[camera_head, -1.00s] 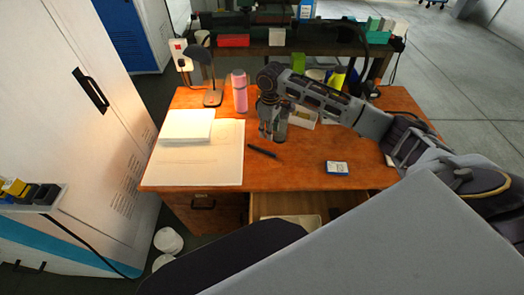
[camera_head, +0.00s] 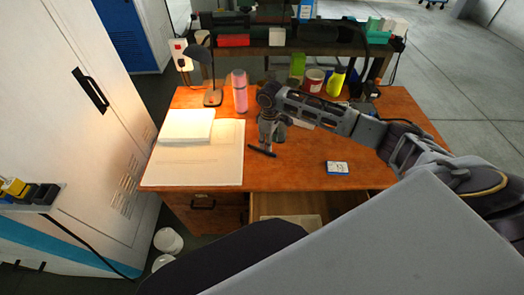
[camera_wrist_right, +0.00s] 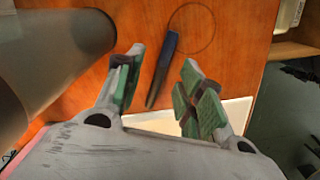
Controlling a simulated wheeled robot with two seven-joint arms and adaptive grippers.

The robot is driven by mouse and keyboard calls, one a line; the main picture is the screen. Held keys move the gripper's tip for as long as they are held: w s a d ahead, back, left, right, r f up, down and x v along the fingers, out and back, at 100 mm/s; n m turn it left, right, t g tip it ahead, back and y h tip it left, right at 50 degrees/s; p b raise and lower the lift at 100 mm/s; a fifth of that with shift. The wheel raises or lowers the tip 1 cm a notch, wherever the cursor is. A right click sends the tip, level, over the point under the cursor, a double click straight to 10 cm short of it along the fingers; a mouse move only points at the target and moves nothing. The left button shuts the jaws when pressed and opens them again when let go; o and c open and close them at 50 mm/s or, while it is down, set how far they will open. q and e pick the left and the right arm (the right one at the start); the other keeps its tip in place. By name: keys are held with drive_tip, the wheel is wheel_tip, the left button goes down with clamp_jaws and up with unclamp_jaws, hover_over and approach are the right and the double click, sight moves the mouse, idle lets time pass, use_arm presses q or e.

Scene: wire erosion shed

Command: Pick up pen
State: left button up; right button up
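The dark pen (camera_head: 262,152) lies on the wooden desk, just right of the large white sheet. My right gripper (camera_head: 267,143) is low over the desk, pointing down at the pen. In the right wrist view the pen (camera_wrist_right: 161,68) lies on the wood between the two spread fingers, running lengthwise between them. The fingers are open and hold nothing; I cannot tell their exact height above the desk. My left gripper is not in view.
A white book (camera_head: 187,126) lies on the white sheet (camera_head: 205,172) at left. A desk lamp (camera_head: 213,97) and a pink bottle (camera_head: 240,92) stand behind. A small blue-and-white box (camera_head: 337,168) lies to the right. An open drawer (camera_head: 335,203) juts out in front.

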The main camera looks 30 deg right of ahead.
sight(262, 150)
drive_tip(key=shift+s+a+f, duration=0.15)
drive_tip(key=shift+f, duration=1.15)
drive_tip(key=shift+s+a+f, duration=0.1)
drive_tip(key=shift+f, duration=1.15)
drive_tip(key=shift+c, duration=0.5)
clamp_jaws()
